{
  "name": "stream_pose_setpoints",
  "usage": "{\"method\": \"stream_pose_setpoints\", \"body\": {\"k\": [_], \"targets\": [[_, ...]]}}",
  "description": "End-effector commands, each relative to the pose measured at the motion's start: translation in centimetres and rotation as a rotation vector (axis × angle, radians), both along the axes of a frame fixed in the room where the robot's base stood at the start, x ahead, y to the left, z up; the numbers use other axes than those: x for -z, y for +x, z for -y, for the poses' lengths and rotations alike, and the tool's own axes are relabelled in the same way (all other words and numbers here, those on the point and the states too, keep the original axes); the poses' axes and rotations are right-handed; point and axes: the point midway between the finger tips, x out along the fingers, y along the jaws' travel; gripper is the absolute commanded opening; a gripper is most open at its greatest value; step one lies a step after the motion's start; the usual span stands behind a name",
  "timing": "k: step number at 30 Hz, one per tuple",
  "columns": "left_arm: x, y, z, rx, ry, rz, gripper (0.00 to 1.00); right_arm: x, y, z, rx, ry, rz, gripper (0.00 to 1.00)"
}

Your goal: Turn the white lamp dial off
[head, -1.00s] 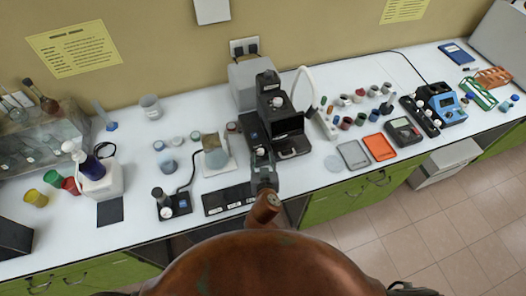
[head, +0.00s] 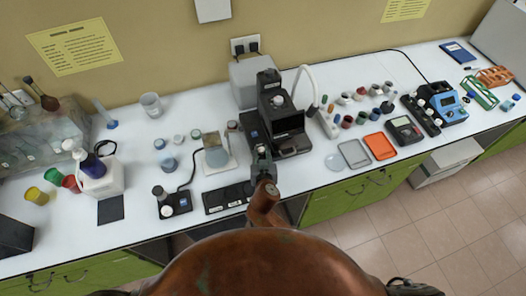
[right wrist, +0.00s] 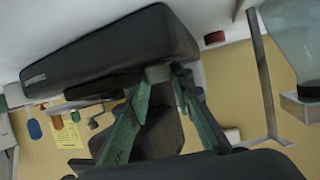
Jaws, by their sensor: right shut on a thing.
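A black instrument (head: 284,122) with a small white knob (head: 278,101) on its upper body stands at mid-bench in the head view. My right gripper (head: 262,153) is at the lower front left of this instrument, over its dark base. In the right wrist view the green fingers (right wrist: 160,78) converge on a small pale block, which looks like the white lamp dial (right wrist: 158,73), just under a dark housing (right wrist: 110,50). The gripper is shut on it. The dial's markings and turn angle cannot be made out. My left gripper is not in view.
A hotplate with a beaker (head: 215,152) stands left of the instrument. Several coloured vials (head: 347,121), a grey tray (head: 354,154) and an orange tray (head: 380,146) lie to the right.

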Motion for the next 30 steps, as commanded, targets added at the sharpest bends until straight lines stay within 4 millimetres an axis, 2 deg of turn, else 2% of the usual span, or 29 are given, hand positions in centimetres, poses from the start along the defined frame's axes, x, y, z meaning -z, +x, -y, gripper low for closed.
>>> {"method": "stream_pose_setpoints", "body": {"k": [5, 6, 7, 8, 14, 20, 30], "targets": [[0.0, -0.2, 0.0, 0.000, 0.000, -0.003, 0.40, 0.0, 0.0, 0.0, 0.000, 0.000, 0.000, 0.00], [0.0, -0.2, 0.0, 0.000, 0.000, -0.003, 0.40, 0.0, 0.0, 0.0, 0.000, 0.000, 0.000, 0.00], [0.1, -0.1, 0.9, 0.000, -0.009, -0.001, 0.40, 0.0, -0.1, 1.1, 0.001, 0.000, 0.000, 0.00], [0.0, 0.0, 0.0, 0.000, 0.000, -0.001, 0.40, 0.0, 0.0, 0.7, 0.001, 0.000, -0.001, 0.00], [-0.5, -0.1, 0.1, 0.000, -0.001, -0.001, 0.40, 0.0, 0.0, 0.4, -0.022, -0.001, -0.002, 0.00], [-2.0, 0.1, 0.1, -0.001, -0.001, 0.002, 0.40, -0.3, 0.0, 0.5, -0.121, -0.003, -0.001, 0.00], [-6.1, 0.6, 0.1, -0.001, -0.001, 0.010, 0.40, -0.5, 0.2, 0.8, -0.354, -0.005, 0.000, 0.00]]}}
